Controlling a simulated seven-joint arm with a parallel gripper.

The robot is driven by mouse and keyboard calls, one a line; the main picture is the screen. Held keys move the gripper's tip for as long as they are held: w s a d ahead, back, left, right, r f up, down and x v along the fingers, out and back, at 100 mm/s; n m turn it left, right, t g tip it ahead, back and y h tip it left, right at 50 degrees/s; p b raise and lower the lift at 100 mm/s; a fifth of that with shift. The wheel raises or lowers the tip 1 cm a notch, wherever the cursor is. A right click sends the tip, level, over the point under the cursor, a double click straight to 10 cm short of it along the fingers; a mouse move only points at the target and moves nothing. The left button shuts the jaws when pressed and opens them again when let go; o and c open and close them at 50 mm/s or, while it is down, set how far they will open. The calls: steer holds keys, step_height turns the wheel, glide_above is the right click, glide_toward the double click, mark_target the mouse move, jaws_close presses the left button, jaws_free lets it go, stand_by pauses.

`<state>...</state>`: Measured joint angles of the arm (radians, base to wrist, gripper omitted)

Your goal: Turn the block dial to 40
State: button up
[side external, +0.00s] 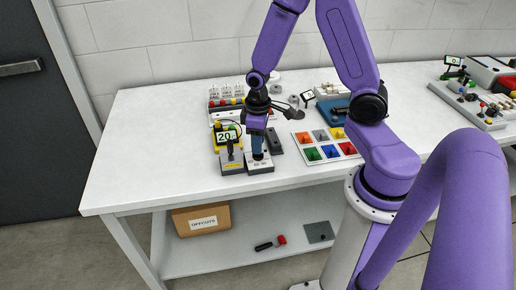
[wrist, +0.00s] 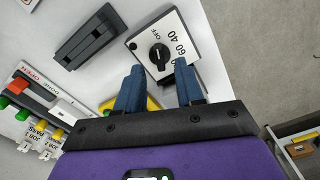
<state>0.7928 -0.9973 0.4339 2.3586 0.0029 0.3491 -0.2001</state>
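The block dial is a black knob (wrist: 159,54) on a white-topped block (wrist: 176,28) in the wrist view. OFF, 40 and 60 are printed around it. A small white mark shows on the knob, but I cannot tell for certain which label it faces. My gripper (wrist: 160,67) is open, its two blue fingers apart, with the knob just beyond and between the tips; I see no contact. In the side external view my gripper (side external: 257,154) points down over the block (side external: 260,167) and hides the knob. A yellow-framed display (side external: 226,136) beside it reads 20.
A joystick box (side external: 231,162) stands close on the block's left. A dark rocker-like bar (wrist: 90,37) lies beside the block. A button panel (wrist: 30,92) is nearby. A tray of coloured compartments (side external: 325,145) lies to the right. The bench front is clear.

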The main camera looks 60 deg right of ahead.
steer(key=shift+f, duration=1.6)
jaws_close()
steer(key=m, duration=0.4)
steer(key=shift+m, duration=2.4)
